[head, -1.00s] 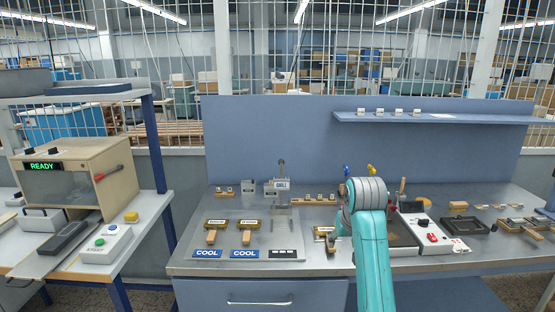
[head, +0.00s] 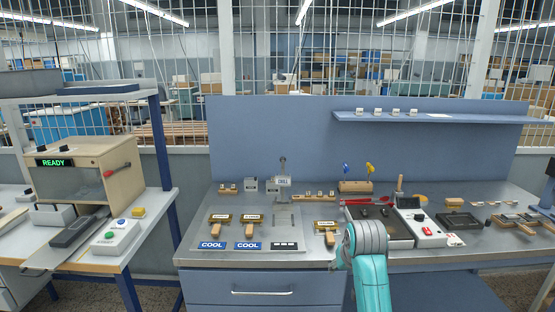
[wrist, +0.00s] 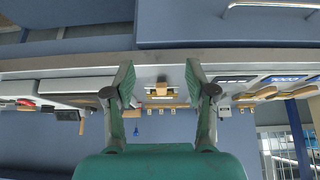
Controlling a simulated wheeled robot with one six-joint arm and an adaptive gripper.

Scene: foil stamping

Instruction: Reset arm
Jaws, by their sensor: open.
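My turquoise arm (head: 373,285) with its grey ringed wrist joint is at the front edge of the bench in the head view. My gripper (wrist: 158,78) is open in the wrist view, its two green fingers spread apart with nothing held between them. The wrist view is upside down. A wooden-handled tool (head: 326,226) lies on the bench just beyond and left of my wrist; a wooden piece (wrist: 166,91) shows beyond the gap between the fingers. In the head view my fingers are mostly hidden by the arm.
A dark plate (head: 385,228) and a white control box (head: 425,232) stand to the right of my wrist. A machine reading READY (head: 98,178) stands left. The floor gap between benches is free.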

